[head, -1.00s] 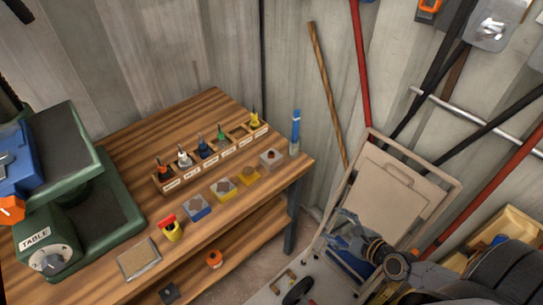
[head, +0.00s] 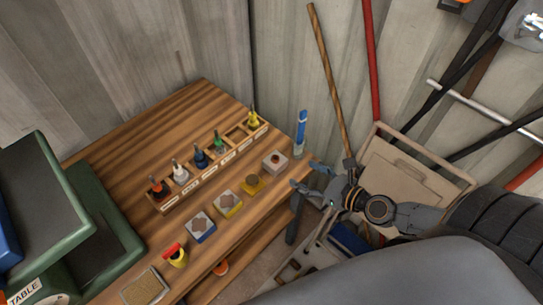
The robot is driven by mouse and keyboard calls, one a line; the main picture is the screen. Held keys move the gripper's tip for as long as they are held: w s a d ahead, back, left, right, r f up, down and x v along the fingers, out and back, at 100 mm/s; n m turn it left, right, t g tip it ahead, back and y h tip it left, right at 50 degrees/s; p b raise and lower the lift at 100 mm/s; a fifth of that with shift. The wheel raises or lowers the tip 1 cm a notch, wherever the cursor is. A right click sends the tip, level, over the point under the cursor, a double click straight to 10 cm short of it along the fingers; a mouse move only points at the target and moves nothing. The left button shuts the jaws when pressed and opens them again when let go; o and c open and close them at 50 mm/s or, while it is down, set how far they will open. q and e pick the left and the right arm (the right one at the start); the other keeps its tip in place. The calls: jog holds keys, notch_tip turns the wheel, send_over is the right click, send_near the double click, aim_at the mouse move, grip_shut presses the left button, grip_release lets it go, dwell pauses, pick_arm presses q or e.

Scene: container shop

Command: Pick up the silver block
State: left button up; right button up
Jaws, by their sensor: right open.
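The silver block (head: 275,163) is a small pale grey block with a reddish-brown spot on top. It sits upright on the wooden table (head: 140,135) near its right edge, at the right end of a row of blocks. My right gripper (head: 308,177) is open and empty. Its fingers point left at the table's right edge, a short way right of the silver block and apart from it. My left gripper is out of view.
A wooden rack (head: 163,204) of coloured bottles stands behind. A blue tube (head: 300,131) stands at the right corner. A cart (head: 405,175) is at right.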

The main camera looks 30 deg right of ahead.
aim_at(276, 158)
jog(key=x, duration=0.1)
jog(key=p+x, duration=0.1)
jog(key=x, duration=0.1)
jog(key=shift+a+r, duration=0.1)
jog(key=shift+r, duration=0.1)
jog(key=x, duration=0.2)
jog(key=shift+w+a+f, duration=0.1)
jog(key=shift+w+f, duration=0.05)
jog(key=shift+w, duration=0.1)
jog(key=shift+w+a+f+p, duration=0.2)
jog(key=shift+w+f+p, duration=0.15)
jog(key=shift+w, duration=0.4)
jog(key=shift+w+a, duration=0.1)
jog(key=shift+w, duration=0.15)
jog(key=shift+r+p+x, duration=0.2)
jog(key=shift+p+x, duration=0.15)
jog(key=shift+x, duration=2)
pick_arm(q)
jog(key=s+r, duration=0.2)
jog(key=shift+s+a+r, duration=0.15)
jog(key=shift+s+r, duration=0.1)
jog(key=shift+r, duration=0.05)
pick_arm(e)
jog(key=shift+w, duration=0.1)
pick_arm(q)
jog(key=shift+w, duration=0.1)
pick_arm(e)
jog(key=shift+r, duration=0.1)
grip_shut()
